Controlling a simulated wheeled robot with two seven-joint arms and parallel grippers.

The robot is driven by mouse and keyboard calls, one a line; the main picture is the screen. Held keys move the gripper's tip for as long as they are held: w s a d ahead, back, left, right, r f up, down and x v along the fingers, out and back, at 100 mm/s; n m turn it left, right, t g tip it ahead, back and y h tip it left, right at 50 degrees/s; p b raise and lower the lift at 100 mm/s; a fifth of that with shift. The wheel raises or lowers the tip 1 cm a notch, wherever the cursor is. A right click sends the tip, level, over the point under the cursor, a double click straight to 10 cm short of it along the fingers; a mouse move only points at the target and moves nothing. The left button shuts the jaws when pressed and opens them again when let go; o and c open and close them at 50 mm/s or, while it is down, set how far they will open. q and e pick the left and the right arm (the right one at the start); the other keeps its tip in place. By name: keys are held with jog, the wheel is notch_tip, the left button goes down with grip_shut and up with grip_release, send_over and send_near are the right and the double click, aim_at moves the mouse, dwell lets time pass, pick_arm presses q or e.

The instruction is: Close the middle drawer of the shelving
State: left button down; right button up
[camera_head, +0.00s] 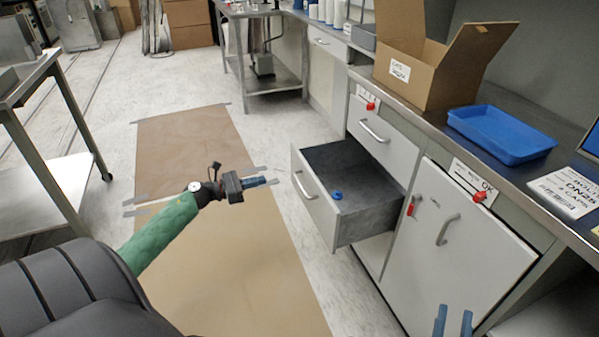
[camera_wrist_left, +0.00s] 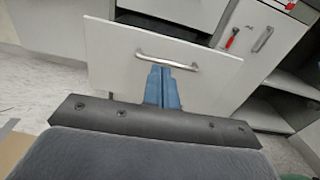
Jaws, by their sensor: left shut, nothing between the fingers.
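The middle drawer (camera_head: 315,198) of the white shelving stands pulled out, its dark inside showing with a small blue object (camera_head: 337,195) in it. Its front carries a silver handle (camera_head: 304,187). In the left wrist view the drawer front (camera_wrist_left: 115,65) and its handle (camera_wrist_left: 167,61) fill the middle. My left gripper (camera_head: 270,181) is shut and empty, pointing at the drawer front from the left; its blue fingers (camera_wrist_left: 163,72) overlap the handle's lower edge in the wrist view. Contact cannot be told. My right gripper (camera_head: 453,318) shows at the bottom edge, two fingers apart, empty.
Above is a closed drawer (camera_head: 383,134); to the right is a cabinet door (camera_head: 450,255) with a red tag. The counter holds a cardboard box (camera_head: 420,85) and a blue tray (camera_head: 500,132). A metal cart (camera_head: 50,190) stands left. The brown floor mat (camera_head: 185,150) is clear.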

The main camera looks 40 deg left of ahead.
aim_at(306, 169)
pick_arm(q)
jog(key=x, duration=1.3)
jog(key=shift+w+d, duration=0.2)
jog(key=shift+w, duration=0.25)
pick_arm(e)
jog(key=shift+s+d+r, duration=0.1)
jog(key=shift+s+r, duration=0.05)
jog(key=shift+r, duration=0.35)
pick_arm(q)
jog(key=shift+d, duration=0.1)
